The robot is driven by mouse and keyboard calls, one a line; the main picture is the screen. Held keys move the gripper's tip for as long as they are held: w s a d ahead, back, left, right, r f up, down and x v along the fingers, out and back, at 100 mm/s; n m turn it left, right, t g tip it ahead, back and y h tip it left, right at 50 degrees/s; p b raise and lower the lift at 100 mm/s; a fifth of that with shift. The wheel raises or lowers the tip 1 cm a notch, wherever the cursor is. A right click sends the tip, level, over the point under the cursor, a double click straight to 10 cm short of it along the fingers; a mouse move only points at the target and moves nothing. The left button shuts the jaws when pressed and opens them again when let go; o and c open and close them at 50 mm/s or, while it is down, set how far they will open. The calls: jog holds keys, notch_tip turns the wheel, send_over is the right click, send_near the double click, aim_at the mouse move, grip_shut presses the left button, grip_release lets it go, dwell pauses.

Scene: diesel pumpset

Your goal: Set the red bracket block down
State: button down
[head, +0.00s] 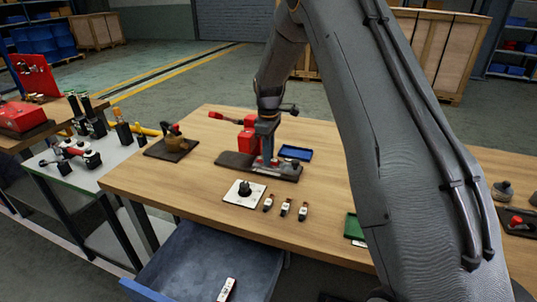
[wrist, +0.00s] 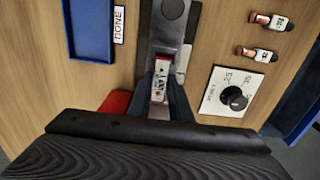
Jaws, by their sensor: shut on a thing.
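My gripper (wrist: 160,92) points down over the work table and is shut on a small red block with a white, marked face, which I take as the red bracket block (wrist: 161,70). In the head view my gripper (head: 264,158) is low over a dark base plate (head: 232,160) with a grey metal part on it. The fingers hide much of the block, and I cannot tell whether its underside touches the plate. A larger red body (head: 249,143) stands close beside my gripper; part of it shows red in the wrist view (wrist: 117,103).
A blue tray (head: 296,153) lies right behind the plate. A white dial plate (head: 244,193) and several small labelled pieces (head: 285,208) lie in front. A blue bin (head: 205,262) is below the front edge.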

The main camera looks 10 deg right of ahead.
jog(key=shift+f, duration=0.15)
jog(key=c, duration=1.6)
grip_release()
notch_tip(320, 180, up, 12)
jog(key=b, duration=0.4)
jog(key=s+f+m, duration=0.3)
jog(key=s, duration=0.8)
jog(key=s+f+m, duration=0.3)
jog(key=s+m, duration=0.1)
jog(key=s, duration=0.7)
jog(key=s+f+m+t, duration=0.1)
jog(key=s+f+m, duration=0.2)
jog(key=s, duration=0.8)
jog(key=shift+m, duration=0.6)
